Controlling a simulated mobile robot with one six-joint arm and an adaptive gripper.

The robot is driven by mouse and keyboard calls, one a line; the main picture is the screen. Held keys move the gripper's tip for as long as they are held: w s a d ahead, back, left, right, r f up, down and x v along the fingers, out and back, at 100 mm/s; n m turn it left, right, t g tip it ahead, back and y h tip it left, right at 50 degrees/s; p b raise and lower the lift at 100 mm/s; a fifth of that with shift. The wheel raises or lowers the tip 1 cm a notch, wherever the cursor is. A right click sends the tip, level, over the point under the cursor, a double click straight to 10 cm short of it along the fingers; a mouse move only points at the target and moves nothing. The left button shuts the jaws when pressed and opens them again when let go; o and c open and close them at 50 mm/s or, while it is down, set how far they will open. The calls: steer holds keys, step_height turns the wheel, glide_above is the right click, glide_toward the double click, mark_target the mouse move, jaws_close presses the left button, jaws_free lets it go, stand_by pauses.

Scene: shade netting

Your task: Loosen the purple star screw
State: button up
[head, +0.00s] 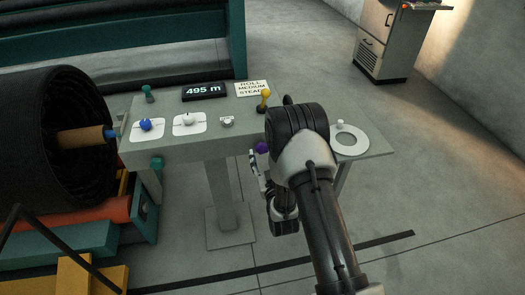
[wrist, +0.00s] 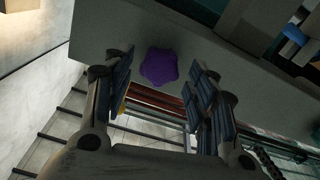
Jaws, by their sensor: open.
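The purple star screw (wrist: 159,67) is a lobed knob on the grey side of the console. In the wrist view it lies between the spread fingertips of my gripper (wrist: 161,72), with gaps visible on both sides. The fingers are open and hold nothing. In the head view a bit of the purple screw (head: 262,147) shows at the console's front edge, beside my arm. My gripper (head: 258,167) is just below it there, partly hidden by my arm.
The grey console (head: 190,150) carries a blue knob (head: 145,124), a white knob (head: 188,118), a yellow-topped lever (head: 265,98) and a display (head: 205,91) reading 495 m. A large black roll (head: 40,135) stands left. A cabinet (head: 385,40) stands back right. Floor at right is clear.

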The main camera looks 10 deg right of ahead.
steer(key=shift+m, duration=1)
steer(key=shift+w, duration=0.1)
steer(key=shift+w, duration=1.2)
steer(key=shift+c, duration=0.4)
jaws_close()
